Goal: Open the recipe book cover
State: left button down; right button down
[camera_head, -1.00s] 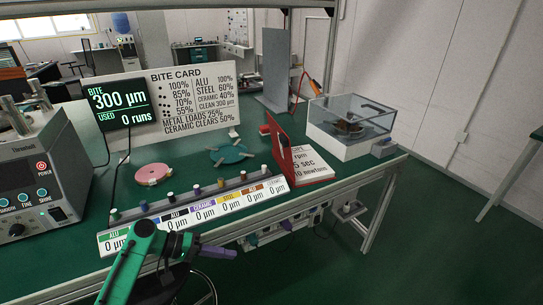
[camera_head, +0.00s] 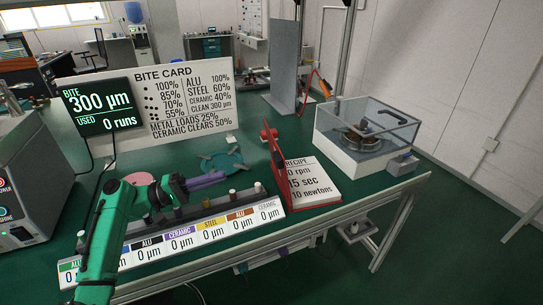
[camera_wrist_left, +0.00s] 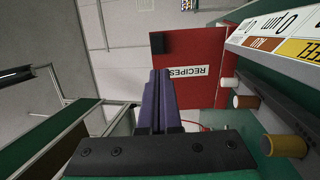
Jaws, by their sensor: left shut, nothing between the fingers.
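The recipe book lies at the right front of the green bench, with its white page (camera_head: 312,180) of printed settings showing. Its red cover (camera_head: 279,165) stands up steeply at the page's left side, seen nearly edge-on. In the left wrist view the red cover (camera_wrist_left: 205,92) shows its face with a white RECIPES label and a black block at one corner. My left gripper (camera_head: 224,176) is shut and empty, its purple fingers pointing right towards the cover, with a visible gap in the head view. In the wrist view its fingertips (camera_wrist_left: 160,73) overlap the cover; contact cannot be told. My right gripper is out of view.
A rack of labelled pegs (camera_head: 205,230) runs along the front edge below my left gripper. A clear lidded box (camera_head: 367,135) stands right of the book.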

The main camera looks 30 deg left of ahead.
aim_at(275, 161)
pick_arm(q)
jog(key=p+x, duration=0.1)
jog(key=x, duration=0.3)
jog(key=p+x, duration=0.1)
jog(key=x, duration=0.3)
jog(key=p+x, duration=0.1)
jog(key=x, duration=0.3)
jog(key=shift+s+d+r+p, duration=0.3)
jog(key=shift+d+r+p, duration=0.05)
jog(key=shift+p, duration=0.05)
jog(key=shift+w+d+f, duration=0.1)
jog(key=shift+w+d, duration=0.15)
